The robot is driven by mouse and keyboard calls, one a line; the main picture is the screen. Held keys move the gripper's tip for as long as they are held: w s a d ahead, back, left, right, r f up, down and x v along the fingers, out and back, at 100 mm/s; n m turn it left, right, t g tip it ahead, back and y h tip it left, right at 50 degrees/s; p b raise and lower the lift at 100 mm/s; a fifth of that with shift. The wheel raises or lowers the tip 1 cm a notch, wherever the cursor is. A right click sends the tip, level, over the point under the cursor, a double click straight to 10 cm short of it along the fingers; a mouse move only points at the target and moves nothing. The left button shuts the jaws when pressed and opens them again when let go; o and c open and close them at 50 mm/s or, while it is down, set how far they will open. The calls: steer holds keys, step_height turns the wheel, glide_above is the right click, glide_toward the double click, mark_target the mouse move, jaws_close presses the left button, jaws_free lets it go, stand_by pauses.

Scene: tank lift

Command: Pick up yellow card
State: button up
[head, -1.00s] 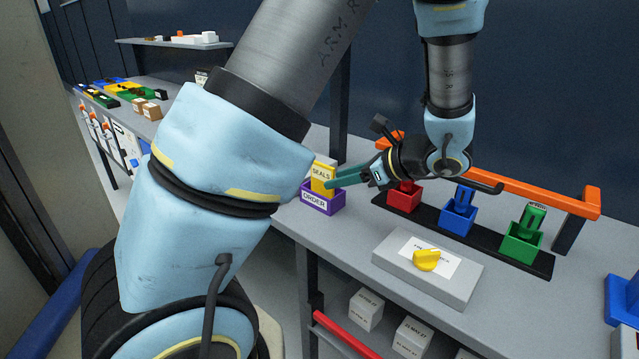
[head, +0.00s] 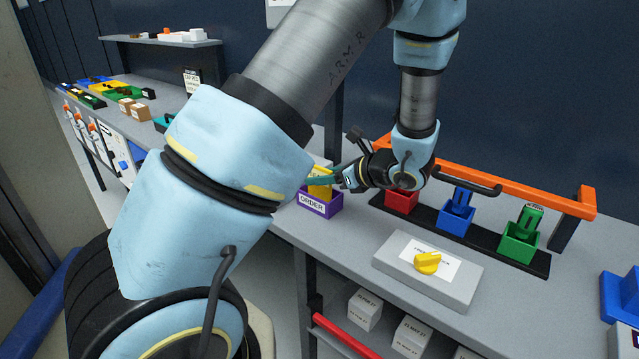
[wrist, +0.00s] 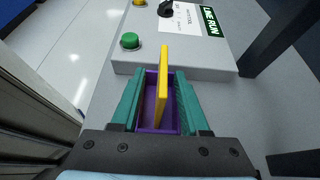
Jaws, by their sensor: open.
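The yellow card (head: 320,190) stands upright in the purple box labelled ORDER (head: 320,207) at the bench's front edge. In the wrist view the card (wrist: 164,82) shows edge-on, rising from the purple box (wrist: 149,112). My gripper (wrist: 158,92) is open, with one teal finger on each side of the card. Gaps show between card and fingers, wider on the left. In the head view a teal finger crosses in front of the card, and my arm link hides part of that area.
Red (head: 402,200), blue (head: 457,217) and green (head: 520,242) holders stand on a black strip right of the box, below an orange rail (head: 520,188). A grey box with a yellow knob (head: 427,263) sits in front. A panel with a green button (wrist: 130,41) lies beyond the purple box.

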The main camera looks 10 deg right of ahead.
steer(key=shift+p+x, duration=0.6)
steer(key=shift+x, duration=1.4)
steer(key=shift+d, duration=0.15)
steer(key=shift+c, duration=0.3)
jaws_close()
